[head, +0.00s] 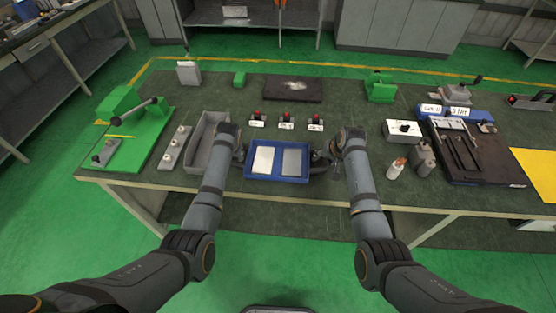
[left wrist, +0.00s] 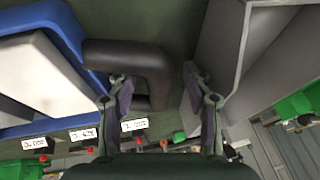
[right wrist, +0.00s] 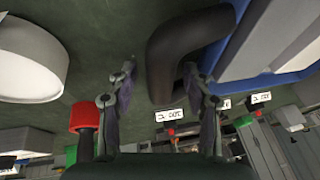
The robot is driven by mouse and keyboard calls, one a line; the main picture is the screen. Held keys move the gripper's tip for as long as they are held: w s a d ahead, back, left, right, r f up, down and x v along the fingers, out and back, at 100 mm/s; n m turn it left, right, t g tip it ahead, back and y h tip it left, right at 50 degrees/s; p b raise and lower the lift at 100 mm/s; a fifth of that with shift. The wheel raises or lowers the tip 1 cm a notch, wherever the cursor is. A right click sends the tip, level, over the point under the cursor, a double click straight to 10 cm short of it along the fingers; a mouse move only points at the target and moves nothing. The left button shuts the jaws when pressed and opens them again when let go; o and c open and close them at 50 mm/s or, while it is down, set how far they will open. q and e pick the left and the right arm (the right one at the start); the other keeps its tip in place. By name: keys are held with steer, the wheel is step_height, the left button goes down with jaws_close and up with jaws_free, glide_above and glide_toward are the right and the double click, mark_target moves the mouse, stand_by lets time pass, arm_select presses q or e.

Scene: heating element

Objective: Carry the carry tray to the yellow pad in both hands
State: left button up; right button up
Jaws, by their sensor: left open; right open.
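The blue carry tray (head: 276,177) rests on the green workbench in the head view, with two pale plates side by side in it. Its dark left handle (left wrist: 158,75) lies between the fingers of my left gripper (left wrist: 153,76), which is open. Its dark right handle (right wrist: 163,65) lies between the fingers of my right gripper (right wrist: 160,67), also open. The tray's blue wall shows in the left wrist view (left wrist: 68,32) and the right wrist view (right wrist: 258,84). The yellow pad (head: 534,168) lies at the bench's right end, partly cut off by the picture edge.
A grey open bin (head: 200,150) stands close left of the tray. Red-topped switches (head: 287,121) with labels stand behind it. Bottles (head: 396,168), a white box (head: 403,131) and a dark fixture plate (head: 480,170) lie between the tray and the pad.

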arm_select(q)
jaws_close()
arm_select(e)
jaws_close()
arm_select(q)
steer(key=shift+r, duration=0.1)
arm_select(e)
steer(key=shift+r, duration=0.1)
